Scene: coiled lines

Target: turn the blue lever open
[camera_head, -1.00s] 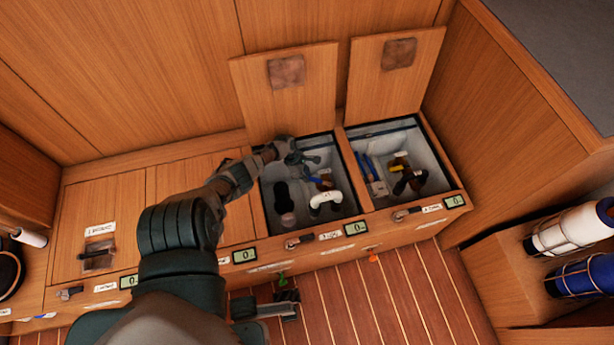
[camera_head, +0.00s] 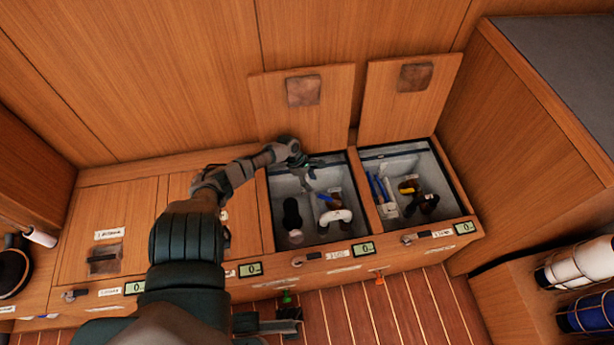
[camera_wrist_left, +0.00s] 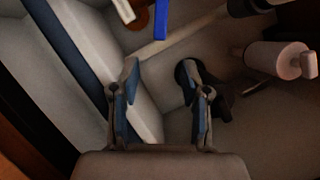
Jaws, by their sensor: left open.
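The blue lever (camera_head: 325,198) is in the left of the two open lockers, near brown and white pipe fittings (camera_head: 335,216). In the left wrist view, a blue bar (camera_wrist_left: 162,20), which looks like the lever, is at the top edge, beyond the fingertips. My left gripper (camera_head: 312,170) reaches into the back of this locker. Its two fingers (camera_wrist_left: 160,85) are apart with nothing between them, and they do not touch the blue bar. A dark jointed part at the bottom, partly behind my left arm, may be my right gripper (camera_head: 288,320); its fingers are unclear.
Two raised lids (camera_head: 303,115) (camera_head: 410,100) stand behind the lockers. The right locker (camera_head: 450,190) holds another blue-handled part (camera_head: 378,188). A black cylinder (camera_head: 292,213) stands in the left locker. Closed lids lie left; bottles (camera_head: 580,262) are racked at right.

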